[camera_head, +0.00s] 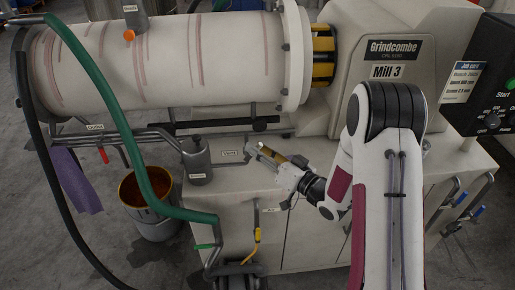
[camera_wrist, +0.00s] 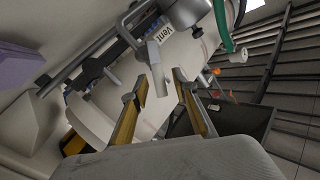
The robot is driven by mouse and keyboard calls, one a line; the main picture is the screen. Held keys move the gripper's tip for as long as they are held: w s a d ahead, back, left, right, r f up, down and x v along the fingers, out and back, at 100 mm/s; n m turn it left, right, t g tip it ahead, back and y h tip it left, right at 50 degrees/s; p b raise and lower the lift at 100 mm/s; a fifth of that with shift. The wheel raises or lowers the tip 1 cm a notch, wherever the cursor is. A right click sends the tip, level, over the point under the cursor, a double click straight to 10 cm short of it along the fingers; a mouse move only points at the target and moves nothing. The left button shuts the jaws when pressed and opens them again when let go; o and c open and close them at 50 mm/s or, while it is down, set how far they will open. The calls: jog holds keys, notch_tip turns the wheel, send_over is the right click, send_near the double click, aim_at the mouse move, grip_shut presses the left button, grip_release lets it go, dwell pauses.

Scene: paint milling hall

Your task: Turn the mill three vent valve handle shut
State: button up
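The Mill 3 vent valve handle shows in the wrist view as a pale grey bar (camera_wrist: 157,62), close to a white "Vent" label (camera_wrist: 167,33). Its end reaches toward the gap between my fingertips. My gripper (camera_wrist: 158,88) is open, with a yellow-padded finger on either side of that gap. I see no finger closed on the handle. In the head view my gripper (camera_head: 266,153) is at the mill's front ledge, right of a small label (camera_head: 230,154). The handle is small and partly hidden by the fingers there.
The pale mill cylinder (camera_head: 150,65) lies behind and above the ledge. A grey pot-like fitting (camera_head: 197,160) stands left of my gripper. A green hose (camera_head: 105,90) crosses the left side. A bucket (camera_head: 152,222) stands on the floor. Pipes with a yellow handle (camera_head: 257,238) hang below.

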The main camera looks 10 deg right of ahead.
jog(key=shift+w+a, duration=0.25)
jog(key=shift+w, duration=0.05)
grip_shut()
jog(key=shift+d+f+m, duration=0.1)
jog(key=shift+m, duration=0.2)
jog(key=shift+d+f+m+t+y, duration=0.1)
jog(key=shift+d+f+m+t, duration=0.25)
jog(key=shift+m+t, duration=0.55)
jog(key=shift+d+f+m+t+y, duration=0.15)
jog(key=shift+f+m+t, duration=0.4)
jog(key=shift+m, duration=0.6)
jog(key=shift+d+f+m+t+y, duration=0.1)
jog(key=shift+d+f+m+t, duration=0.2)
jog(key=shift+m+t, duration=0.65)
jog(key=shift+d, duration=0.1)
